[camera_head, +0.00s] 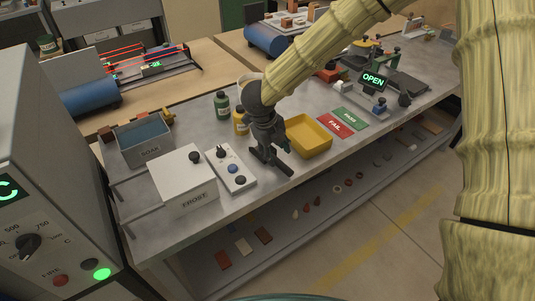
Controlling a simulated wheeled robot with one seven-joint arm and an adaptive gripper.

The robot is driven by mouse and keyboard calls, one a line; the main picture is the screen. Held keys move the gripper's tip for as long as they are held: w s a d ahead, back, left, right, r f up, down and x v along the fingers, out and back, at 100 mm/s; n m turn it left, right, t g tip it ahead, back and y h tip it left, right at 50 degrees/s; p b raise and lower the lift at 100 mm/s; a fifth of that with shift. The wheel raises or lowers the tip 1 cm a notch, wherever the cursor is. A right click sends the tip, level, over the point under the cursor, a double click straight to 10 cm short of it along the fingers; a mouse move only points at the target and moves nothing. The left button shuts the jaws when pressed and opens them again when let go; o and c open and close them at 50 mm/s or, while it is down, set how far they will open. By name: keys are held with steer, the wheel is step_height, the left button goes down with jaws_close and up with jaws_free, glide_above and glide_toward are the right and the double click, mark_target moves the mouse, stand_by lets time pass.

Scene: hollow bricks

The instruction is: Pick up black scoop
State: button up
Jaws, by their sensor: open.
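My gripper (271,161) is dark grey and hangs open above the grey workbench, just left of the yellow tray and right of the switch box. I cannot clearly make out a black scoop. A small dark rounded object (404,100) stands on the bench at the right, but I cannot tell what it is. The gripper hides the bench directly behind it, and a bit of something green shows at its right side.
The grey workbench (350,146) holds a yellow tray (323,145), a white FROST box (185,185), a grey SOAK tank (147,152), a switch box (231,168), a green bottle (222,106) and a yellow bottle (241,122). FAIL (335,126) and PASS (350,118) plates lie right of the tray.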

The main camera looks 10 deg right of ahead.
mark_target(277, 160)
steer(key=shift+f, duration=0.25)
steer(key=p+x, duration=0.1)
steer(key=x, duration=0.2)
steer(key=shift+w+a+f, duration=0.1)
steer(key=shift+w+a, duration=0.05)
steer(key=shift+f, duration=0.65)
jaws_close()
